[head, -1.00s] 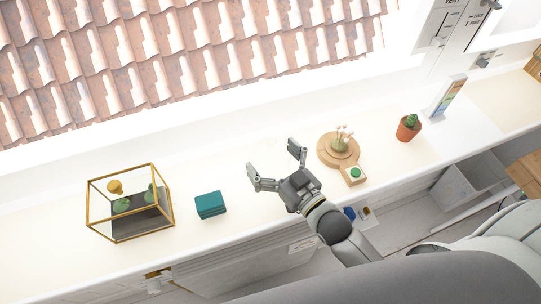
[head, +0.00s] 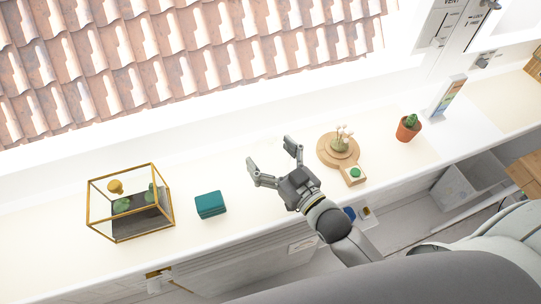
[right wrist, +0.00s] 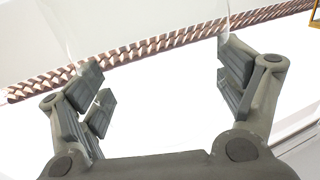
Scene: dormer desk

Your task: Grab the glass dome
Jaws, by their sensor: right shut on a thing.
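My right gripper (head: 270,152) is above the light desk, left of the round wooden base (head: 325,157) with its small vase of pale flowers (head: 340,145). Its fingers are wide apart, shut on the clear glass dome. The dome (right wrist: 148,65) is almost invisible; in the right wrist view only faint edges show by the two fingers (right wrist: 160,90). In the head view its outline can hardly be made out. The flowers on the base stand uncovered. My left gripper is out of view.
A gold-framed glass case (head: 128,240) and a teal box (head: 210,205) stand to the left. A small wooden block with a green top (head: 354,174) touches the round base's front. A potted cactus (head: 408,128) and an upright card (head: 449,98) stand right. Desk between box and gripper is clear.

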